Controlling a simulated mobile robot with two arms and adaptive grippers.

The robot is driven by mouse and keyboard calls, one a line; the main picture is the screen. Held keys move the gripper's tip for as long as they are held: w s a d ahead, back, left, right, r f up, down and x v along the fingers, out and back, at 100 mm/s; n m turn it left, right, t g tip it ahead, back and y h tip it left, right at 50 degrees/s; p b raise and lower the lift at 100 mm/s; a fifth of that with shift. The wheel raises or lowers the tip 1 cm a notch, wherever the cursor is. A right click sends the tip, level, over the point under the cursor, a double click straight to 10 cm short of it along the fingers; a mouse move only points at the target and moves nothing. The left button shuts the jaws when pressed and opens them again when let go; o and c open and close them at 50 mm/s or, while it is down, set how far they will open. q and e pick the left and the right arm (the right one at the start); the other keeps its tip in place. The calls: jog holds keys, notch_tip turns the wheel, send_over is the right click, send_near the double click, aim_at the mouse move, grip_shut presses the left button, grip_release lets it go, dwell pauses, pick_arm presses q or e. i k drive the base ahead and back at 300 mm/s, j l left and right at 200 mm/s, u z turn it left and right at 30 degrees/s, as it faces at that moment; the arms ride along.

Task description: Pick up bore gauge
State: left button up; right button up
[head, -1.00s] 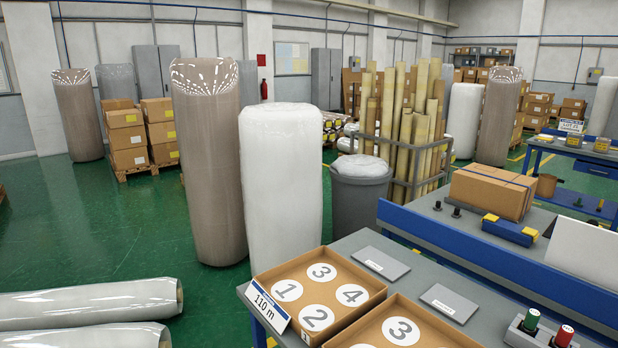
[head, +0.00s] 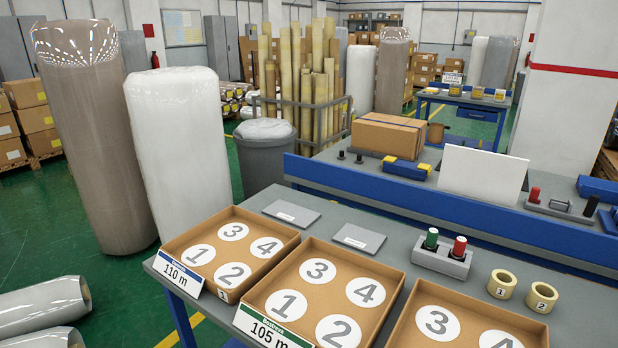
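No thing in view is clearly marked as a bore gauge. A grey holder (head: 437,263) on the near table carries two short upright pieces, one with a green top (head: 431,239) and one with a red top (head: 459,246). They may be gauges, but I cannot tell. On the blue-edged bench behind, a red-topped piece (head: 534,195) and a dark one (head: 591,206) stand in or beside a grey holder (head: 560,206). Neither of my grippers is in view.
Shallow cardboard trays with numbered circles, labelled 110 m (head: 181,275) and 105 m (head: 272,328), fill the near table's front; a third tray (head: 420,282) stands right. Two tape rolls (head: 502,284) (head: 542,297) lie right of the holder. Tall wrapped rolls (head: 180,150) stand left.

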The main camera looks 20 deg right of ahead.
aim_at(458, 253)
jog(key=z, duration=1.5)
jog(key=j+u, duration=0.25)
jog(key=j, duration=0.15)
jog(key=i+j+u, duration=0.25)
jog(key=j, duration=0.15)
jog(key=j+u, duration=0.3)
jog(key=j, duration=0.1)
